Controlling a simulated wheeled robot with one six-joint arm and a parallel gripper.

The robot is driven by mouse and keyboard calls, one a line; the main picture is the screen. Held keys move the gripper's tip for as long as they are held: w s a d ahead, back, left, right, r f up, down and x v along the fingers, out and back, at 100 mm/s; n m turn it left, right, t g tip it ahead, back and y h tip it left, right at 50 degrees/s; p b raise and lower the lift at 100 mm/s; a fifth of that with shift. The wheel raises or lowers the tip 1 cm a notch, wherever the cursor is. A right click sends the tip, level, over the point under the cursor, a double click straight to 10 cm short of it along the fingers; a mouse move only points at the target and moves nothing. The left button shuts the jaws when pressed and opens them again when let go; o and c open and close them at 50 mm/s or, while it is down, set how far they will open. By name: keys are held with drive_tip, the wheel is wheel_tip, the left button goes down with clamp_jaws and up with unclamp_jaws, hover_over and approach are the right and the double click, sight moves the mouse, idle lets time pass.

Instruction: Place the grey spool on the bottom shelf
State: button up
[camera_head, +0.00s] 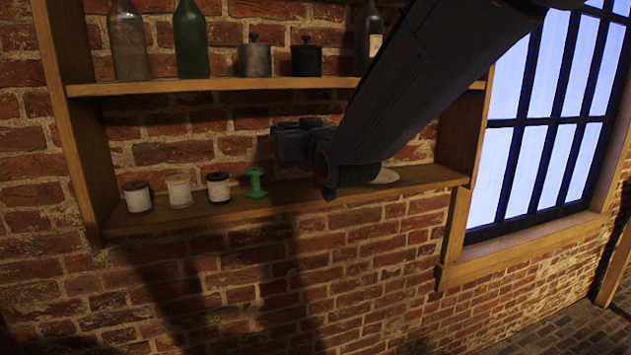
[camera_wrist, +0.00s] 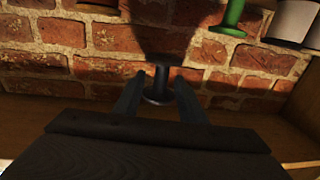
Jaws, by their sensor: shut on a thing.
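The grey spool (camera_wrist: 158,97) is in the wrist view, upright in that picture, with a wide flange at its lower end. My gripper (camera_wrist: 160,84) is shut on it, one finger on each side of its narrow middle. In the head view my arm reaches in front of the bottom shelf (camera_head: 300,196) and hides the spool and the fingertips. The head view does not show whether the spool touches the shelf.
A green spool (camera_head: 256,184) stands on the bottom shelf, left of my arm. A pale round thing (camera_head: 385,176) lies right of my arm, partly hidden. Bottles and dark pots (camera_head: 255,60) stand on the upper shelf (camera_head: 220,86).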

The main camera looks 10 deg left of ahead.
drive_tip(key=f, duration=0.1)
drive_tip(key=f+p, duration=0.1)
drive_tip(key=f, duration=0.3)
drive_tip(key=shift+w, duration=0.25)
drive_tip(key=shift+f+p, duration=0.75)
drive_tip(key=shift+f, duration=1.75)
drive_tip(key=o, duration=1.1)
drive_tip(key=shift+f, duration=0.1)
drive_tip(key=shift+o, duration=0.2)
